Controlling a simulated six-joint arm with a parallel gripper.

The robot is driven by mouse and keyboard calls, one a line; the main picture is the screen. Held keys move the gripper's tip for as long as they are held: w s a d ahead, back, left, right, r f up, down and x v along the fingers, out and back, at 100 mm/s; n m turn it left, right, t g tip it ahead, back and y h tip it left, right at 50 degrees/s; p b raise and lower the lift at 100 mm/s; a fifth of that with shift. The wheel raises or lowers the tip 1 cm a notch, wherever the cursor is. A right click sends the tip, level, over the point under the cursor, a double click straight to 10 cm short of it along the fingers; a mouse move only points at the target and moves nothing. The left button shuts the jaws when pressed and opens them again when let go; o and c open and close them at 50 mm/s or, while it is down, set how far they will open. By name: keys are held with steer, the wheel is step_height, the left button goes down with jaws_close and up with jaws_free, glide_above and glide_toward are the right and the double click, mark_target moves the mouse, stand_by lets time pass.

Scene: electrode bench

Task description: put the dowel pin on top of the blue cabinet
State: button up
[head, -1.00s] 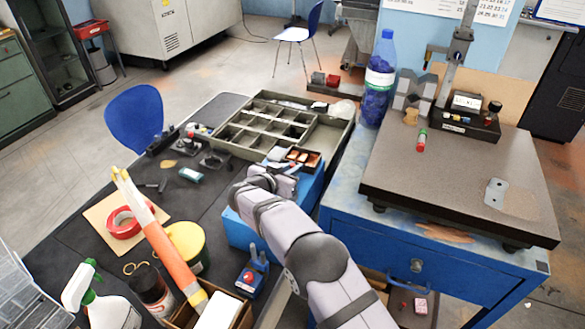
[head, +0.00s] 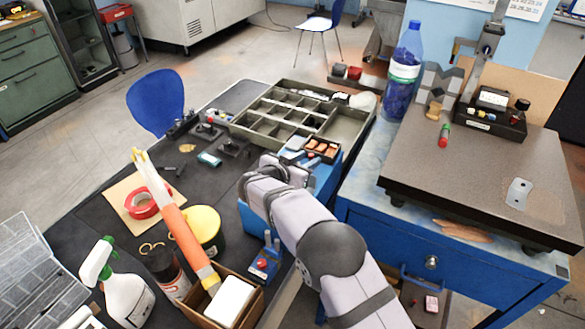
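The blue cabinet (head: 378,232) stands at the right, with a drawer in its front and a dark granite plate (head: 470,180) covering most of its top. A strip of its top is bare at the left of the plate. My arm reaches from the bottom edge to the middle of the picture, and its wrist is bent over the dark bench beside the cabinet. My gripper's fingers are hidden behind the wrist, so I cannot tell whether they hold anything. I cannot make out the dowel pin.
A divided grey tray (head: 326,122) lies on the bench beyond my wrist. A blue bottle (head: 402,75) and a gauge stand (head: 490,115) stand on the cabinet side. A small red-and-green cylinder (head: 443,136) lies on the plate. A spray bottle (head: 125,295) stands at the lower left.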

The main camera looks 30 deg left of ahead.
steer(key=b+v, duration=0.1)
steer(key=v, duration=0.8)
steer(key=shift+s, duration=0.15)
steer(key=w+d+r+n+g+y, duration=0.1)
steer(key=w+r+n+y, duration=0.1)
steer(key=r+y, duration=0.5)
steer(key=w+r+n+g+y, duration=0.1)
steer(key=w+r+n+y, duration=0.2)
steer(key=r, duration=0.7)
steer(key=s+d+f+m+g+h+p, duration=0.1)
steer(key=s+d+f+g+h, duration=0.3)
steer(key=d, duration=0.7)
steer(key=s+d+f+g+p, duration=0.1)
steer(key=s+d+f, duration=0.45)
steer(key=d, duration=0.55)
steer(key=s+d+f+m+g+h, duration=0.1)
steer(key=s+d+f+g+h, duration=0.3)
steer(key=d, duration=0.6)
steer(key=s+d+f+m+g, duration=0.1)
steer(key=s+d+f, duration=0.3)
steer(key=s+d, duration=0.2)
steer(key=s+d+f+m+g+p, duration=0.1)
steer(key=s+d+f, duration=0.4)
steer(key=s+d, duration=0.1)
steer(key=shift+s+d+h, duration=0.25)
steer(key=shift+s+h, duration=0.15)
steer(key=shift+s, duration=0.5)
